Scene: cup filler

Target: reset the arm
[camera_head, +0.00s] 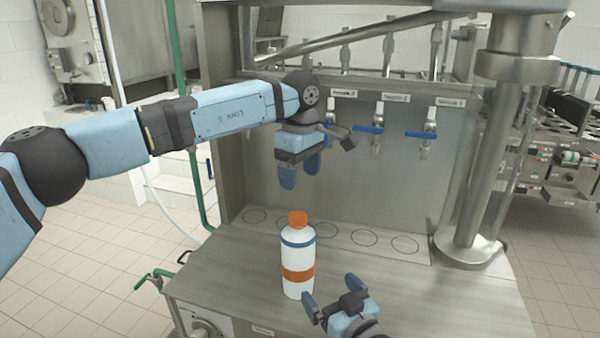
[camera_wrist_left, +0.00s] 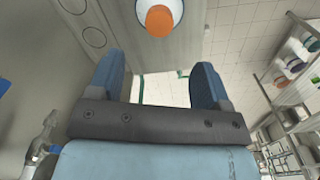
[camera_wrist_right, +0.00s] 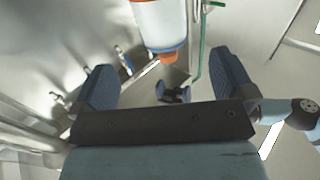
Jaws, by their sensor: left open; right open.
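My left gripper (camera_head: 300,176) is open and empty. It hangs above the counter behind the bottle, in front of the nozzles, with its fingers pointing down. My right gripper (camera_head: 335,293) is open and empty at the front of the counter, close to the bottle's lower right side. A white bottle (camera_head: 297,254) with an orange cap and blue and orange bands stands upright on the counter. Its orange cap (camera_wrist_left: 159,20) shows at the top of the left wrist view, beyond the fingers. The bottle (camera_wrist_right: 160,25) also shows in the right wrist view, beyond the open fingers.
The steel counter (camera_head: 225,268) has a row of marked circles along its back. Labelled nozzles with blue handles (camera_head: 420,135) hang from the back panel. A thick steel column (camera_head: 487,150) rises at the right. A green pipe (camera_head: 180,60) runs down at the left.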

